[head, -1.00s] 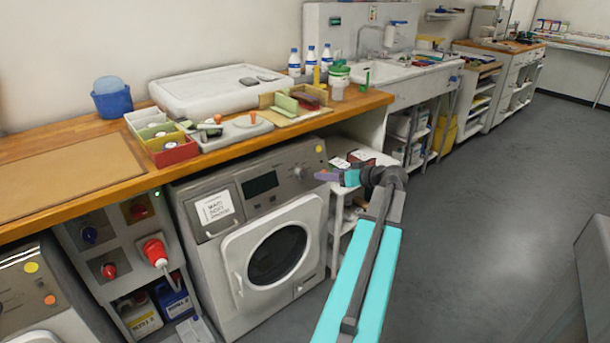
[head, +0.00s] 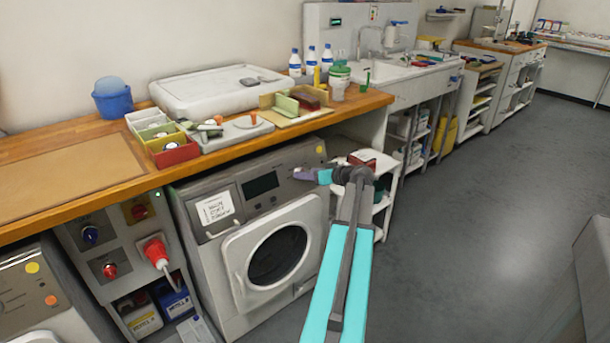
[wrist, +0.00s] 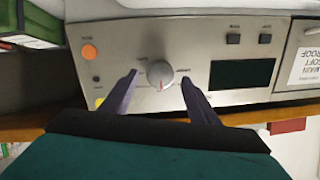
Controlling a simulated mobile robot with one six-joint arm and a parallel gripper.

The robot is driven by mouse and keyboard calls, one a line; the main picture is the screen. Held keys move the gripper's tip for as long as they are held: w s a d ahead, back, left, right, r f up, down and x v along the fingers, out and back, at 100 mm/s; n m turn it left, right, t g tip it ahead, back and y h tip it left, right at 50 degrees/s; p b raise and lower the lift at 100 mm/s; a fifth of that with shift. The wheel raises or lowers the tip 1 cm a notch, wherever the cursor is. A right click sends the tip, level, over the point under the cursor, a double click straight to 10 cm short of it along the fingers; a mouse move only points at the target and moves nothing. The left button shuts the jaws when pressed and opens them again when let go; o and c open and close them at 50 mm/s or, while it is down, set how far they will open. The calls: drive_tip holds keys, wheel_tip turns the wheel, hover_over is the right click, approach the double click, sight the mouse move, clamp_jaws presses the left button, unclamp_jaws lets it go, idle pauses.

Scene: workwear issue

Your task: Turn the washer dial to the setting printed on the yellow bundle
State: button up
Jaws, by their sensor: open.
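The washer (head: 225,268) stands under the wooden counter, its round door shut. Its dial (wrist: 160,73) is a silver knob with a small red mark at its lower edge in the wrist view. My gripper (wrist: 160,78) is open, with one dark finger on each side of the dial; I see a gap on both sides. In the head view my gripper (head: 304,174) is at the right of the washer's panel and covers the dial. Small labels around the dial are too blurred to read. I cannot make out a yellow bundle with printing.
The panel has a dark display (wrist: 241,74) and a white label (head: 214,208). An orange dot (wrist: 89,52) is near the dial. The counter edge (head: 200,180) overhangs the washer. A white shelf unit (head: 385,195) stands to the right.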

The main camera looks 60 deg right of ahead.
drive_tip(key=shift+x, duration=1.05)
drive_tip(key=shift+c, duration=0.2)
drive_tip(key=c, duration=1)
drive_tip(key=shift+a, duration=0.1)
